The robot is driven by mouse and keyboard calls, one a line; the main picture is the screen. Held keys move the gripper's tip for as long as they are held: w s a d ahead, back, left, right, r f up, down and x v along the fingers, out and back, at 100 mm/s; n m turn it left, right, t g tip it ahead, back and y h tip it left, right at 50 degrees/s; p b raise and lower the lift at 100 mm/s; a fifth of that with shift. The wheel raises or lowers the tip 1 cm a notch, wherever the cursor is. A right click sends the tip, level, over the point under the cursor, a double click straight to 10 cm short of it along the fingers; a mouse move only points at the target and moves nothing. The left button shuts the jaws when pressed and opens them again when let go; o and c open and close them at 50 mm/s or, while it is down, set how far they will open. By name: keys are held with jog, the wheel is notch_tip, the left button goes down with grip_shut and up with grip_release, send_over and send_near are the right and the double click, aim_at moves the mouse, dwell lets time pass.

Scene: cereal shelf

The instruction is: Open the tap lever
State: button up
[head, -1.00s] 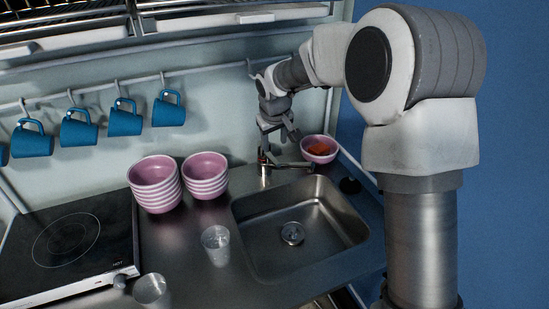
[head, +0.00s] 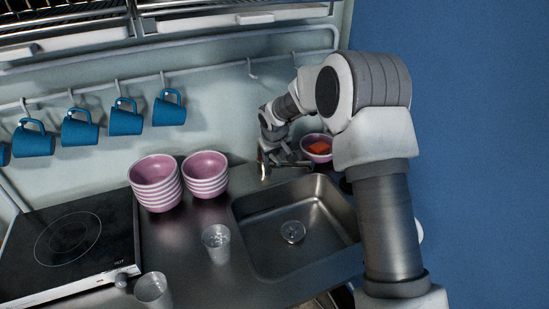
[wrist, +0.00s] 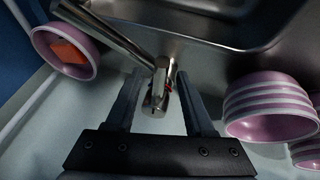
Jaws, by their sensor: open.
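The chrome tap (head: 263,170) stands at the back left edge of the sink; my gripper partly covers it in the head view. In the wrist view the tap lever (wrist: 157,98) is a short chrome piece with a small red mark beside it. The spout (wrist: 120,32) reaches to the upper left. My gripper (wrist: 160,76) is open, with one dark finger on each side of the tap and lever. Gaps show at the sides, and I cannot tell whether a finger touches. In the head view my gripper (head: 278,155) is low at the tap.
A pink bowl (head: 316,143) with an orange thing in it stands close to the gripper. Two stacks of striped bowls (head: 155,185) stand left of the tap. The sink basin (head: 290,255) is in front. Blue mugs (head: 126,122) hang on the wall rail.

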grip_shut()
dwell(1.3)
